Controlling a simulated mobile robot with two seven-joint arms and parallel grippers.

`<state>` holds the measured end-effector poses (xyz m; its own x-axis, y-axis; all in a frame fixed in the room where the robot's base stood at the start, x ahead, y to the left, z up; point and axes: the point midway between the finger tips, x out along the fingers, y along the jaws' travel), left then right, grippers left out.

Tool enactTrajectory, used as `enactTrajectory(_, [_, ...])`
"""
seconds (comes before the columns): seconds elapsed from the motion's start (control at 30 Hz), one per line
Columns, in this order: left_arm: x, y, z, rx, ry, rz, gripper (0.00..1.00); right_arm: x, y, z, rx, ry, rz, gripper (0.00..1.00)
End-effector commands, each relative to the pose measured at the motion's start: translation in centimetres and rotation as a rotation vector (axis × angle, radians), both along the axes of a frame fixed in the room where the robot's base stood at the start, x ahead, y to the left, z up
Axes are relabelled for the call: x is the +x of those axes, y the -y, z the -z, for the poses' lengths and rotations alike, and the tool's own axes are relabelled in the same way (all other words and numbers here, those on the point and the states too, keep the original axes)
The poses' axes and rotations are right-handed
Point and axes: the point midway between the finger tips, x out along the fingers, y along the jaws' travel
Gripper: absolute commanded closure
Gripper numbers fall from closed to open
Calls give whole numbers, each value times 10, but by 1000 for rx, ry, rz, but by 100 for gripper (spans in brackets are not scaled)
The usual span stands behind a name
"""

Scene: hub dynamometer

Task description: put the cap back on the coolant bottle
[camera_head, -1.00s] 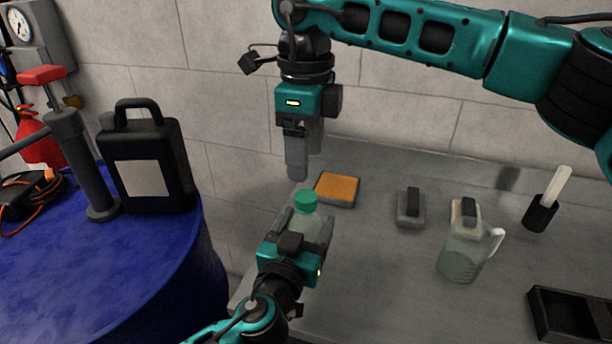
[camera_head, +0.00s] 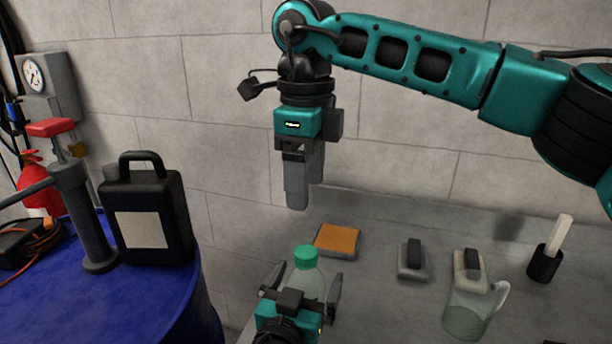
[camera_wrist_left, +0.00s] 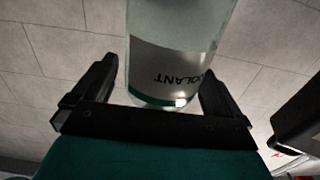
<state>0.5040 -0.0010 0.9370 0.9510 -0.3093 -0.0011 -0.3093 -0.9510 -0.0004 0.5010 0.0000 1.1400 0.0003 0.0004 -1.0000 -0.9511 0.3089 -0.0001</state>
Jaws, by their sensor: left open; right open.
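The coolant bottle (camera_head: 309,283) stands upright on the grey bench, a clear bottle with a green cap (camera_head: 305,257) seated on its top. Its label, reading "COOLANT" in part, shows in the left wrist view (camera_wrist_left: 172,68). My left gripper (camera_head: 304,287) is open, with its fingers on either side of the bottle and gaps between them and it. The left wrist view also shows those open fingers (camera_wrist_left: 158,85). My right gripper (camera_head: 299,192) is open and empty, pointing down above the bottle and its cap, clear of both.
An orange-topped sponge (camera_head: 337,240) lies behind the bottle. To the right are a grey block with a black handle (camera_head: 413,262), a clear jug (camera_head: 467,312) and a black cup (camera_head: 545,264). A black canister (camera_head: 150,215) stands on the blue drum (camera_head: 70,310) at left.

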Motion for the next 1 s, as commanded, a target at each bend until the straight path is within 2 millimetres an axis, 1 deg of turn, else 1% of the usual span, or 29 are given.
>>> enactTrajectory(0.23, [-2, 0, 0, 0, 0, 0, 0, 0, 0, 1, 0, 0, 0, 33])
enactTrajectory(0.37, [-13, -4, 2, -2, -3, 0, 0, 0, 0, 2, 0, 0, 0, 33])
enactTrajectory(0.47, [-29, -10, 2, -3, -3, 0, 0, 0, 0, 4, 0, 0, 0, 33])
enactTrajectory(0.7, [-76, -25, 3, -2, -5, 0, 0, 0, 0, 13, 0, 0, 0, 33])
enactTrajectory(0.8, [-93, -30, 3, -2, -5, 0, 0, 0, 0, 16, 0, 0, 0, 33])
enactTrajectory(1.0, [-115, -37, 2, 0, -2, 0, 0, 0, 0, 21, 0, 0, 0, 33])
